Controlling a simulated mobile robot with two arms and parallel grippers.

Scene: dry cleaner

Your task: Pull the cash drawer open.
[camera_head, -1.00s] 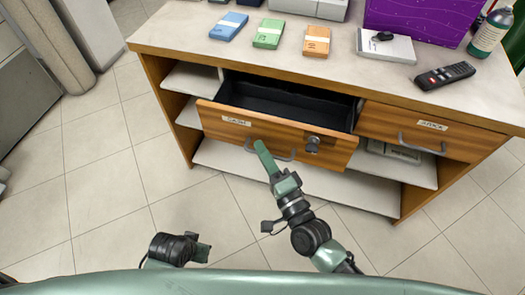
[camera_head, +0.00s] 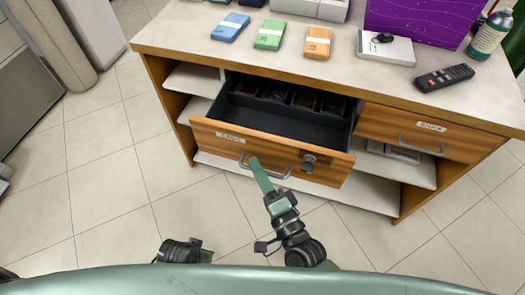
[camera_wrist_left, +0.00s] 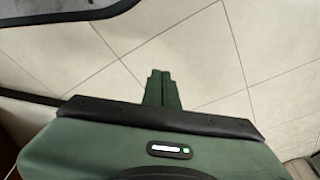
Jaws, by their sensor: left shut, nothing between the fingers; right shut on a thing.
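The cash drawer (camera_head: 225,138) is a wood-fronted drawer labelled CASH, pulled out of the counter. Its dark inside shows, with compartments at the back. It has a grey curved handle (camera_head: 283,174) and a lock at the right of its front. My right gripper (camera_head: 256,165) is shut on the handle, near its left part. The fingers hide some of the handle. My left gripper (camera_wrist_left: 160,88) is shut and empty, over bare floor in the left wrist view. In the head view only part of my left arm shows at the bottom.
A closed STOCK drawer (camera_head: 405,132) with its own handle sits to the right. On the counter top (camera_head: 190,28) are blue, green and orange ticket pads, a white box, a remote (camera_head: 444,77), a purple box and a bottle. Tiled floor in front is clear.

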